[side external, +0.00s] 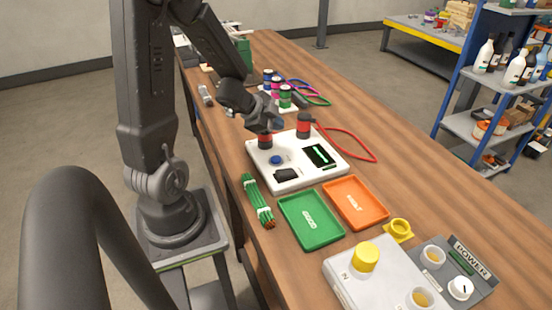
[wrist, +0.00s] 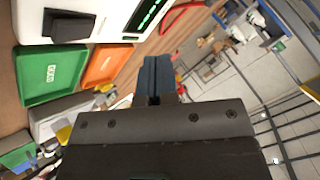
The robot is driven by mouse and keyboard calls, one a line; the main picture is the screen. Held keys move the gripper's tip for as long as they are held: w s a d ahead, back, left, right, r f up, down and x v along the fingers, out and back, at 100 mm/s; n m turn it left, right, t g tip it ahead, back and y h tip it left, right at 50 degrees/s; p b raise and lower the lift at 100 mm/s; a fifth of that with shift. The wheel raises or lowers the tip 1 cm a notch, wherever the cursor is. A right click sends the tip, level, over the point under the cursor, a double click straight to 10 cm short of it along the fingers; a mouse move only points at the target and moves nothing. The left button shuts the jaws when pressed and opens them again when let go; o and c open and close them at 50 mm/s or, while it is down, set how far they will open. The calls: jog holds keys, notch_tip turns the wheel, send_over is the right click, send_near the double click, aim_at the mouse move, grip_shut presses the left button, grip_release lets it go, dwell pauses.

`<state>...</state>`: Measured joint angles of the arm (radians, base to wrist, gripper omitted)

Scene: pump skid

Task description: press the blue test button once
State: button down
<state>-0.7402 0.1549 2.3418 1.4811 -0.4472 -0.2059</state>
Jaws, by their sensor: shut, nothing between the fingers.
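The blue test button (side external: 276,160) is a small round dome on the white tester box (side external: 290,182), on its left part in the side view. The box also shows at the top left of the wrist view (wrist: 85,15), but the button is not seen there. My gripper (side external: 277,123) is above the far edge of the box, near two red-and-black posts (side external: 303,126), and apart from the button. In the wrist view its dark fingers (wrist: 156,75) are shut together with nothing between them.
A green tray (side external: 288,215) and an orange tray (side external: 372,212) lie in front of the box. A bundle of green sticks (side external: 256,198) lies to its left, a red cable loop (side external: 370,150) to its right. A grey-white unit with a yellow knob (side external: 365,257) stands nearer.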

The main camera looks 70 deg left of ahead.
aim_at(276, 160)
jog(key=shift+f, duration=4.4)
jog(key=shift+f, duration=0.1)
jog(key=shift+f, duration=0.3)
jog(key=shift+f, duration=0.5)
jog(key=shift+r, duration=0.9)
jog(key=shift+r, duration=2.55)
